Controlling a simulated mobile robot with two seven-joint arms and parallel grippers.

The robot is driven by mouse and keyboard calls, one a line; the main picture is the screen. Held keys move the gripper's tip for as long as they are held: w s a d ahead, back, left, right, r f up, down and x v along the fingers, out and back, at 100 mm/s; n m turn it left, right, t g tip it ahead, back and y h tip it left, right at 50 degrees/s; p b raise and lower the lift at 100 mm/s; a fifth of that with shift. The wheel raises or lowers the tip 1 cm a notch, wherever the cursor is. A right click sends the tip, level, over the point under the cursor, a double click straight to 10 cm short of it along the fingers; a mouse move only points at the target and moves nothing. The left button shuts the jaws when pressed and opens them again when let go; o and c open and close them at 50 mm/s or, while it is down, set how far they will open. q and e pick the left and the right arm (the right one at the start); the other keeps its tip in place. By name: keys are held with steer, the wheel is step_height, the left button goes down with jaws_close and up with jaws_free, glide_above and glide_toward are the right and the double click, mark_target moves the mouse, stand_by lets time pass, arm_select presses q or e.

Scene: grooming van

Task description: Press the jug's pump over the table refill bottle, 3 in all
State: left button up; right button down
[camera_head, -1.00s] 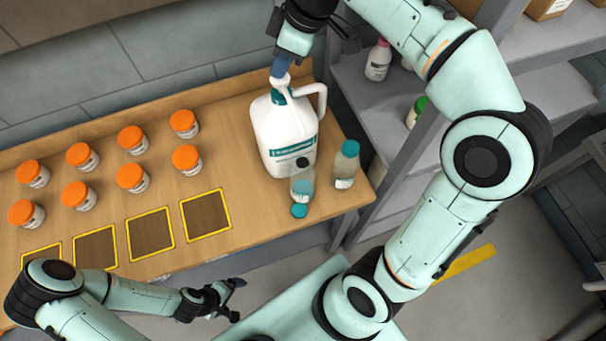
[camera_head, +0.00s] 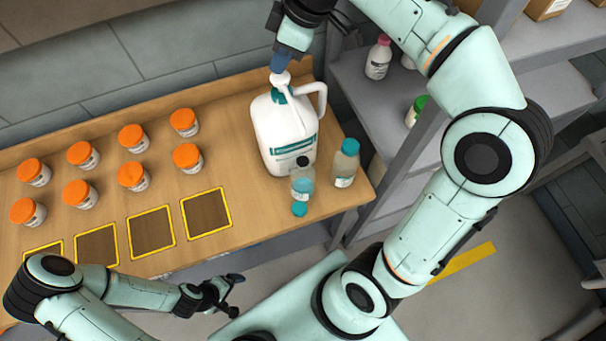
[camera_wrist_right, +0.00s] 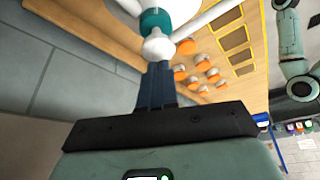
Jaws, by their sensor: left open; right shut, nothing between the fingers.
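The white pump jug (camera_head: 284,136) with a teal label stands upright on the wooden table. Its white pump head (camera_head: 281,79) sits above a teal collar. My right gripper (camera_head: 279,66) is shut, with its fingertips at the top of the pump head. The right wrist view shows the shut fingers (camera_wrist_right: 157,84) meeting the pump head (camera_wrist_right: 157,47), with nothing held between them. A clear bottle (camera_head: 302,186) with a dark neck and blue liquid stands in front of the jug, below the pump side. My left gripper (camera_head: 226,295) is open and empty, in front of the table.
A loose teal cap (camera_head: 299,209) lies by the clear bottle. A teal-capped bottle (camera_head: 345,165) stands to its right. Several orange-lidded jars (camera_head: 133,176) and yellow-framed dark squares (camera_head: 206,213) fill the left of the table. Grey shelves (camera_head: 375,110) stand right of it.

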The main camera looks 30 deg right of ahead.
steer(key=shift+s+f+b, duration=0.1)
steer(key=shift+f+b, duration=0.6)
steer(key=shift+f, duration=0.75)
arm_select(q)
steer(key=shift+s+f, duration=1)
steer(key=shift+s, duration=0.1)
steer(key=shift+w, duration=0.1)
steer(key=shift+w+r+p, duration=0.95)
steer(key=shift+w+r, duration=0.25)
steer(key=shift+w, duration=0.1)
arm_select(e)
steer(key=shift+r, duration=1.55)
arm_select(q)
steer(key=shift+s, duration=0.1)
arm_select(e)
steer(key=shift+r, duration=0.15)
